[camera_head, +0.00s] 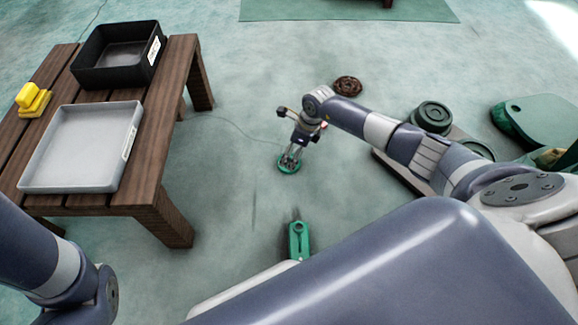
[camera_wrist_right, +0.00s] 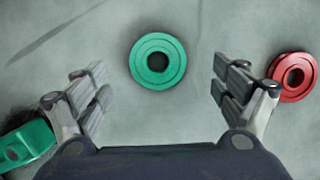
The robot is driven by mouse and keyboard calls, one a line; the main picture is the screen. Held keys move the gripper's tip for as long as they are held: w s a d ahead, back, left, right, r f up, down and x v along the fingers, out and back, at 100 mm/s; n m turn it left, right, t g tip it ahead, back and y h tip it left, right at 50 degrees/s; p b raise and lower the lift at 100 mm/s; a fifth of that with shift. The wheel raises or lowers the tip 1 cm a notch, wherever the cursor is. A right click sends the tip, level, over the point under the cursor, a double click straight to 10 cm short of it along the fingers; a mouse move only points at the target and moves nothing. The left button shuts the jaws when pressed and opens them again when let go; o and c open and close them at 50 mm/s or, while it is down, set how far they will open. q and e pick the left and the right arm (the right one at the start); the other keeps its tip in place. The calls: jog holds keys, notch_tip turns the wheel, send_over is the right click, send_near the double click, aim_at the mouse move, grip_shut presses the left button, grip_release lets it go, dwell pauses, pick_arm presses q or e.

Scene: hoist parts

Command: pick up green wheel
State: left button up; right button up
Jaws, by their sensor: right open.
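The green wheel (camera_head: 287,170) lies flat on the floor in the middle of the head view. In the right wrist view the green wheel (camera_wrist_right: 141,73) shows whole, with a dark centre hole. My right gripper (camera_head: 291,157) is over it, pointing down. Its fingers are spread apart, one on either side of the wheel in the wrist view, with gaps between them and the rim. Nothing is held. How high the fingertips are above the floor is hard to tell. My left arm shows at the lower left, but its gripper is out of view.
A red wheel (camera_wrist_right: 293,77) lies beside the right finger. A green block-like part (camera_head: 299,240) lies nearer me. A brown-red round part (camera_head: 347,86) lies farther off. A wooden table (camera_head: 176,105) at left bears a black bin (camera_head: 85,75) and a grey tray (camera_head: 75,185).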

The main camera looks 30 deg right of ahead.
aim_at(288, 164)
jog(key=shift+s+b+x, duration=0.2)
jog(key=shift+b+x, duration=0.95)
jog(key=shift+s+b+x, duration=0.25)
jog(key=shift+b+x, duration=0.85)
jog(key=shift+x, duration=0.05)
jog(key=shift+w+f+b, duration=0.15)
jog(key=shift+f+b, duration=0.2)
jog(key=shift+f, duration=0.15)
jog(key=shift+r, duration=0.1)
jog(key=c, duration=1.5)
jog(key=shift+c, duration=0.4)
jog(key=shift+r, duration=0.15)
